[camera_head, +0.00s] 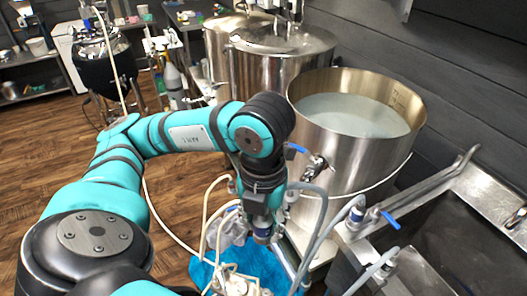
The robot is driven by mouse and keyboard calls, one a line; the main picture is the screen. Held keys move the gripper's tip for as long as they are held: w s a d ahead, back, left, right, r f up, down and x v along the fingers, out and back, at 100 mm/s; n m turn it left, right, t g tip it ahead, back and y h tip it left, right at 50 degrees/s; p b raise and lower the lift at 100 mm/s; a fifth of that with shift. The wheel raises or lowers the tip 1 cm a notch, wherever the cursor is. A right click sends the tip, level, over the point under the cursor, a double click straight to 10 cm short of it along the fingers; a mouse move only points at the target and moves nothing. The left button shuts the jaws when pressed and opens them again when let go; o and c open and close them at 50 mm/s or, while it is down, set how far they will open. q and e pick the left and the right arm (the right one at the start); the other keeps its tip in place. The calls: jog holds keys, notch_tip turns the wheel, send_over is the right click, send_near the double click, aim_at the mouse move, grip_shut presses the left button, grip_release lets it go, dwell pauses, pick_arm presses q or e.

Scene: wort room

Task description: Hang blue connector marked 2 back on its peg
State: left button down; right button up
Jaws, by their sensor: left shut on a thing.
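My left arm reaches in from the left, and its gripper (264,208) points down in front of the open steel tank. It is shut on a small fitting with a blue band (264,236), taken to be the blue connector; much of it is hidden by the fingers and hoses. No mark 2 is readable. I cannot make out its peg. My right gripper is not in view.
Pale hoses (315,235) and valves with blue handles (390,220) crowd around the gripper. A blue bin or cloth (205,272) lies below. An open steel tank (320,150) stands behind, a steel sink (480,245) at right.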

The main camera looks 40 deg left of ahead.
pick_arm(q)
jog(key=shift+r+p, duration=1.6)
jog(key=shift+r, duration=0.65)
